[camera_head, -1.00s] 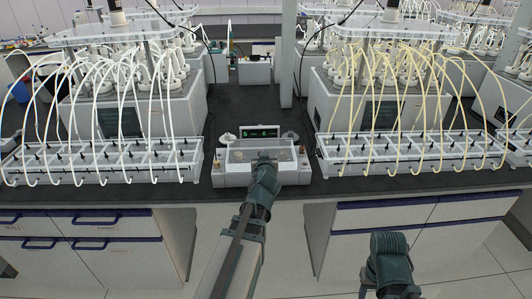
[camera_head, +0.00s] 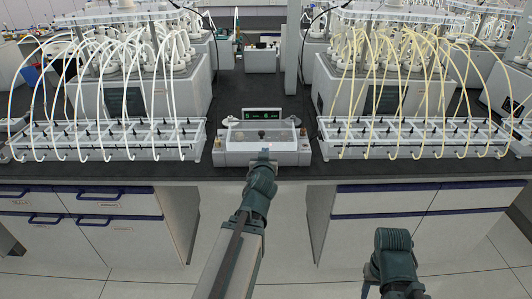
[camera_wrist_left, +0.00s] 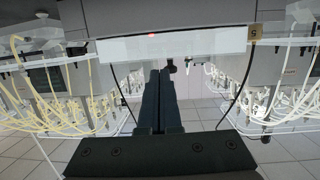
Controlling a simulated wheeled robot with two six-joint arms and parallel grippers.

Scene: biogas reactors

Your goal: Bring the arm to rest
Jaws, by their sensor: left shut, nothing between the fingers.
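My left gripper (camera_head: 264,155) is shut and empty. In the head view it is just in front of the white box-like device (camera_head: 232,146) with a small green display (camera_head: 262,114), at the bench's front edge. In the left wrist view the two dark fingers (camera_wrist_left: 160,78) lie together with nothing between them, and the picture looks upside down. A dark rounded part of my right arm (camera_head: 393,258) shows at the lower right of the head view; its gripper is not seen.
White racks with tubes stand on the dark bench (camera_head: 270,174) on both sides: a left rack (camera_head: 110,146) with white tubes and a right rack (camera_head: 415,150) with yellowish tubes. Cabinets with blue-edged drawers (camera_head: 85,205) are below. The floor between the cabinets is open.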

